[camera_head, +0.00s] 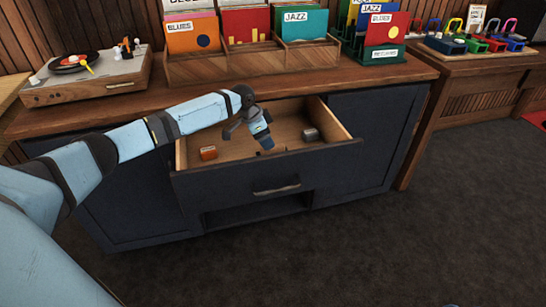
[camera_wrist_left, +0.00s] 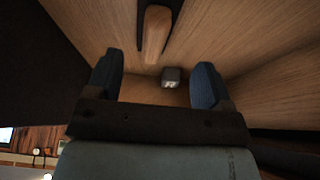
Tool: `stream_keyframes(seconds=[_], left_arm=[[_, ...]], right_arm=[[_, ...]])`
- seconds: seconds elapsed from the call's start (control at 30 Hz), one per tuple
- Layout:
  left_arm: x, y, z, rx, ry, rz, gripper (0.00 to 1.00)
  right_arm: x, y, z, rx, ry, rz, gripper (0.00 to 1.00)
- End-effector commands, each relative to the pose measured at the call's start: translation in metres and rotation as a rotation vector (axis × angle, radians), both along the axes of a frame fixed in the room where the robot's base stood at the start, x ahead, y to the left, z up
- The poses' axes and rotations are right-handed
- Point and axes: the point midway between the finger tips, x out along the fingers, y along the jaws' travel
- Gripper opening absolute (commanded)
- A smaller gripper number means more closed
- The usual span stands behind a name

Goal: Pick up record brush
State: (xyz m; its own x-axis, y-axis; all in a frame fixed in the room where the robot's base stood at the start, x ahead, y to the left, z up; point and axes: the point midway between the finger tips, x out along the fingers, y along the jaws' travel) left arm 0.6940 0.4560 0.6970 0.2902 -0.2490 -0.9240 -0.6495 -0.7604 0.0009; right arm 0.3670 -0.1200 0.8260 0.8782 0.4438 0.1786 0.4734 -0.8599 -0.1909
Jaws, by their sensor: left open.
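My left gripper (camera_head: 265,145) reaches down into the open drawer (camera_head: 275,162) from above. The left wrist view shows its two dark blue fingers (camera_wrist_left: 157,75) spread apart with nothing held between them. In that view a wooden-backed piece with black edges, which looks like the record brush (camera_wrist_left: 155,36), lies on the drawer floor just beyond the fingertips, roughly in line with the gap. In the head view the brush is mostly hidden by the gripper and the drawer front. My right gripper is not in view.
On the counter stand a record player (camera_head: 85,72) and a wooden record crate (camera_head: 250,64). The floor in front is clear.

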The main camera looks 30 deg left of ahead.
Motion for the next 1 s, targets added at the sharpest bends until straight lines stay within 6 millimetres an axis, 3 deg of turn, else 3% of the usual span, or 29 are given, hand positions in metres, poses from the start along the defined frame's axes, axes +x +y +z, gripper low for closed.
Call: stream_keyframes(seconds=[0.17,0.5,0.8,1.0], left_arm=[[0.003,-0.004,-0.013,0.001,0.001,0.000,0.74],[0.013,-0.021,-0.053,0.001,-0.001,0.000,0.74],[0.014,-0.022,-0.056,0.001,-0.001,0.000,0.74],[0.014,-0.022,-0.056,0.000,0.000,0.000,0.28]], right_arm=[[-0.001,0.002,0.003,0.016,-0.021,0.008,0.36],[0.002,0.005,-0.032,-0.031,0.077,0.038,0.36],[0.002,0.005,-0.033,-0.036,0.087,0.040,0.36],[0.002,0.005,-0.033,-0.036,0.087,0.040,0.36]])
